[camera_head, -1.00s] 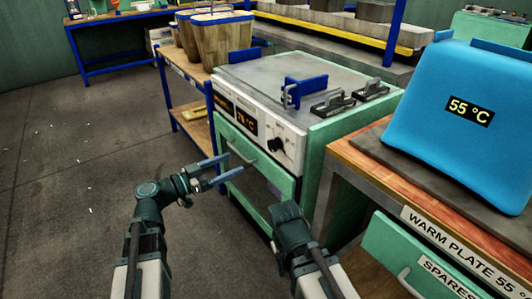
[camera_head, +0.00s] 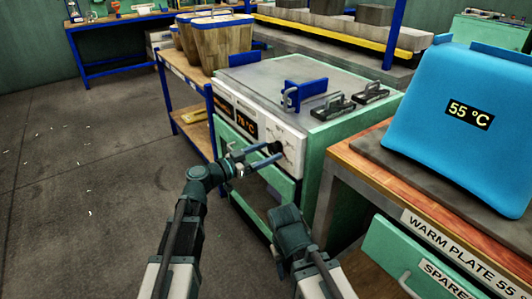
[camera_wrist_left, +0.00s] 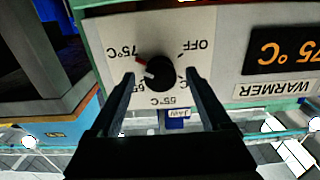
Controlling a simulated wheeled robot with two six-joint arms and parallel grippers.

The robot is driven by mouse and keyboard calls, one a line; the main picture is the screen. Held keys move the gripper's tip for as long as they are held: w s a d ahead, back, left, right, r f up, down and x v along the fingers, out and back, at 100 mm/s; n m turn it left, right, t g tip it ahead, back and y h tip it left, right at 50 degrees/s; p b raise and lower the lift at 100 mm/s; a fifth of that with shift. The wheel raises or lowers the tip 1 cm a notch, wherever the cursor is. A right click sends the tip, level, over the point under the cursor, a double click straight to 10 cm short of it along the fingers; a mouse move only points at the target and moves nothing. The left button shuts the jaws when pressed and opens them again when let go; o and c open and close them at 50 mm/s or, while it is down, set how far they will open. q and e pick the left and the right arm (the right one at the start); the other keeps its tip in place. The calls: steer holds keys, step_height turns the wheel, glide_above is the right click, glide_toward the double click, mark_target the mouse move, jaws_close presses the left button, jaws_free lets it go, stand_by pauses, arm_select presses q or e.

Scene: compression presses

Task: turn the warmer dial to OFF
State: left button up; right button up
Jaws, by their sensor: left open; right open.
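The warmer dial (camera_wrist_left: 160,73) is a black round knob on the warmer's white front panel (camera_wrist_left: 190,22). In the left wrist view, where the lettering is upside down, its red and white pointer points up-left toward the 75 °C mark; OFF is printed at upper right. My left gripper (camera_wrist_left: 160,78) is open, with one finger on each side of the dial; I cannot tell if they touch it. In the head view my left gripper (camera_head: 274,153) is at the panel and partly covers the dial. My right gripper (camera_head: 288,217) is lower, in front of the warmer; its fingers are hidden.
The warmer's display (camera_head: 247,125) reads 75 °C. A handle (camera_head: 293,93) and black latches (camera_head: 336,105) are on its top. A workbench (camera_head: 375,165) with a blue 55 °C unit (camera_head: 455,130) stands at right. A cart with wooden buckets (camera_head: 222,45) stands behind. The floor at left is clear.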

arm_select(q)
jaws_close()
stand_by(0.4)
